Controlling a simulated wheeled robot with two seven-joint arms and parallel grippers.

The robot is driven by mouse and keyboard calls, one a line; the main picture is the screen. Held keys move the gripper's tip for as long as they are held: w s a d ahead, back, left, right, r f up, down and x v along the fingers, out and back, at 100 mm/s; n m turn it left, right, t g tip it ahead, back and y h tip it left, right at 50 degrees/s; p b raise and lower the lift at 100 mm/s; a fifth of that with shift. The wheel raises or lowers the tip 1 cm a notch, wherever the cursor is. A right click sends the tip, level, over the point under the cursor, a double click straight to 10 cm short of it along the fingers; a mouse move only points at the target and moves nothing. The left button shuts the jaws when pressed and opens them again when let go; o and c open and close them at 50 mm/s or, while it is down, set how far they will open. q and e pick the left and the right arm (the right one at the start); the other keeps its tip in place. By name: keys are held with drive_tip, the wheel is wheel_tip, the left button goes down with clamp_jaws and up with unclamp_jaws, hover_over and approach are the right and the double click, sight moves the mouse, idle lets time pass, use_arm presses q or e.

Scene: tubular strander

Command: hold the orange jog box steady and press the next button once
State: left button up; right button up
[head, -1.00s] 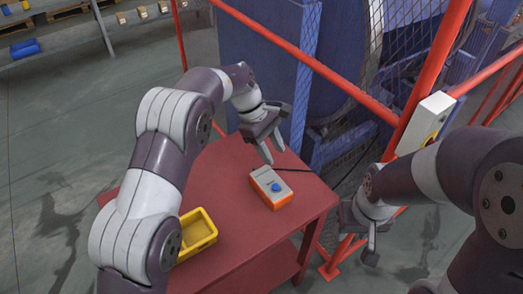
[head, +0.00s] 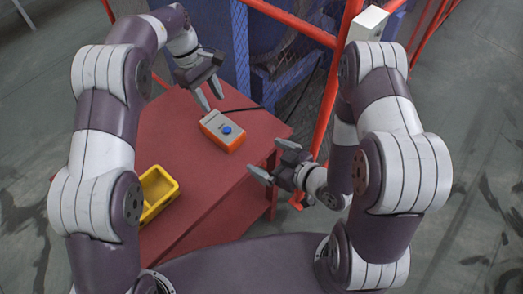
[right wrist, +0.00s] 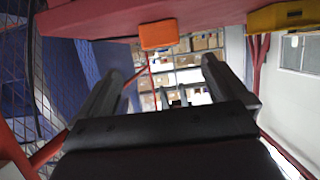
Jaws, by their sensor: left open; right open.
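The orange jog box (head: 222,131) lies on the red table near its right edge, with a grey top face and one blue button (head: 227,130) showing. Its orange side (right wrist: 158,34) also shows at the top of the right wrist view. My left gripper (head: 212,103) is open just behind the box, fingers pointing down toward it, apart from it or nearly touching; I cannot tell which. My right gripper (head: 267,161) is open and empty, off the table's right edge, to the lower right of the box. Its two fingers (right wrist: 172,78) show in the right wrist view with nothing between them.
A yellow tray (head: 176,185) sits on the red table (head: 200,175) at the left. A dark cable runs from behind the box toward the fence. Red fence posts (head: 335,85) and a white control box (head: 368,22) stand at the back right.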

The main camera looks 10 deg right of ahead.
sight(238, 142)
drive_tip(key=x, duration=1.2)
drive_tip(key=c, duration=1.2)
use_arm(q)
clamp_jaws()
